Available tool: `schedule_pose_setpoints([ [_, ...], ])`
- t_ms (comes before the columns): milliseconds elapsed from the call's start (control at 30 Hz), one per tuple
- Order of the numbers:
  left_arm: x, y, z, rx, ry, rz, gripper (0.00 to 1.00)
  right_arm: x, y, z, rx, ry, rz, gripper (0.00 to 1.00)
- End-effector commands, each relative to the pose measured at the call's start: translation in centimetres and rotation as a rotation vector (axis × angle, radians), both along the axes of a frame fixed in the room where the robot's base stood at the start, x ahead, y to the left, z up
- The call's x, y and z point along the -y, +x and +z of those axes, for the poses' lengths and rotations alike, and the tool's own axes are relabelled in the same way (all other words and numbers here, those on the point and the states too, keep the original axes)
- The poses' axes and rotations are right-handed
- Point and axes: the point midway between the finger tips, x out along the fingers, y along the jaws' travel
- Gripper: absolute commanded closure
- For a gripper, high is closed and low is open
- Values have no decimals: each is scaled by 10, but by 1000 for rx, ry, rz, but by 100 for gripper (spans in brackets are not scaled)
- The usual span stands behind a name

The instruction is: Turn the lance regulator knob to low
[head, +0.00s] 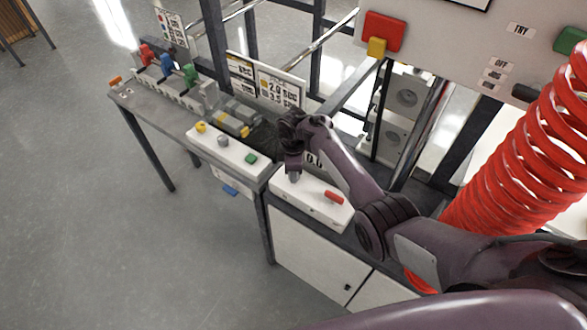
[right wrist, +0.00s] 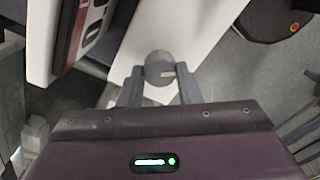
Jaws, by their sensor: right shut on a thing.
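The knob (right wrist: 158,67) is round and grey, with a light mark on its face pointing right in the right wrist view. It sits on a white control box (head: 316,208), which also shows in the right wrist view (right wrist: 190,22). My right gripper (head: 293,178) reaches down over the left part of this box. In the right wrist view its two fingers (right wrist: 160,88) stand on either side of the knob and are shut on it. In the head view the gripper hides most of the knob. The knob's scale cannot be read. My left gripper is not in view.
A red handle (head: 334,197) lies on the same box, right of my gripper. To the left is another white box (head: 228,150) with yellow, grey and green controls. A printed sign (head: 265,82) stands behind. A red coiled hose (head: 525,140) hangs at the right.

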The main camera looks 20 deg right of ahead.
Motion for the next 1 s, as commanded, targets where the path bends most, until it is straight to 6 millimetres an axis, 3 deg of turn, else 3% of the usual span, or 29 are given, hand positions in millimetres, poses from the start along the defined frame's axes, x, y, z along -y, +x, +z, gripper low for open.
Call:
schedule_pose_setpoints([
  [567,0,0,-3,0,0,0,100,1,1,1,3,-1,549,92],
  [1000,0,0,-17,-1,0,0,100,2,0,-1,3,-3,966,92],
])
